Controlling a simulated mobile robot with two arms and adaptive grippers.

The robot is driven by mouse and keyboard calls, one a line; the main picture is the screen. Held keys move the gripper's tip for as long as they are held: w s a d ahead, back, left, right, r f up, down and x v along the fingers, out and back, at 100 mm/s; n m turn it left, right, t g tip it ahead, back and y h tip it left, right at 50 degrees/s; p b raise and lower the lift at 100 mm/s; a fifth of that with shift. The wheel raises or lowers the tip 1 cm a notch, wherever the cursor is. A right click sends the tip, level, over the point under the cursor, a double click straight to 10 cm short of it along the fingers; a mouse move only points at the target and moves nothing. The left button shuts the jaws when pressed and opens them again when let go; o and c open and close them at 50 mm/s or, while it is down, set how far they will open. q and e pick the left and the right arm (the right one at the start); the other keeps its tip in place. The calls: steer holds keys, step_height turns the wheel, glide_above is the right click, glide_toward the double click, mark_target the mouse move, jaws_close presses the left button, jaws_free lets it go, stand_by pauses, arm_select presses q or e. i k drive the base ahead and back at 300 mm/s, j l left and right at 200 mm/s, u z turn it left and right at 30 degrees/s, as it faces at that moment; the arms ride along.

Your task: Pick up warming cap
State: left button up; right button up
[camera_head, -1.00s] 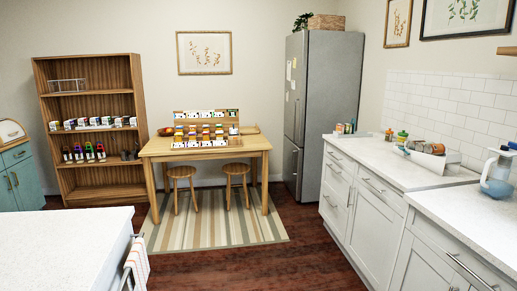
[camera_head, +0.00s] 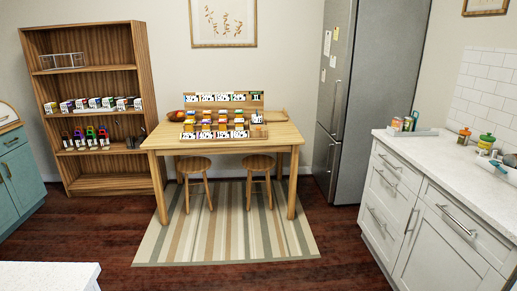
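I cannot pick out a warming cap for certain at this distance. A wooden shelf unit (camera_head: 92,183) stands at the left with a wire basket (camera_head: 63,61), a row of small boxes (camera_head: 95,104) and several small coloured items (camera_head: 90,137) on it. A wooden table (camera_head: 160,141) in the middle holds a tiered rack of small jars and white cards (camera_head: 222,115). Neither of my grippers is in view.
Two stools (camera_head: 195,165) stand at the table on a striped rug (camera_head: 225,235). A grey fridge (camera_head: 385,90) and a white counter (camera_head: 430,150) with jars (camera_head: 485,142) are at the right. A white worktop corner (camera_head: 45,277) shows at lower left. Dark floor lies open around the rug.

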mark_target(256, 118)
steer(key=i, duration=2.35)
steer(key=i+z, duration=0.1)
steer(key=i, duration=0.45)
steer(key=i+j+z, duration=0.1)
steer(key=i, duration=0.5)
steer(key=i+j+z, duration=0.1)
steer(key=i, duration=0.45)
steer(key=i+j+z, duration=0.1)
steer(key=i+j, duration=0.15)
steer(key=i, duration=0.3)
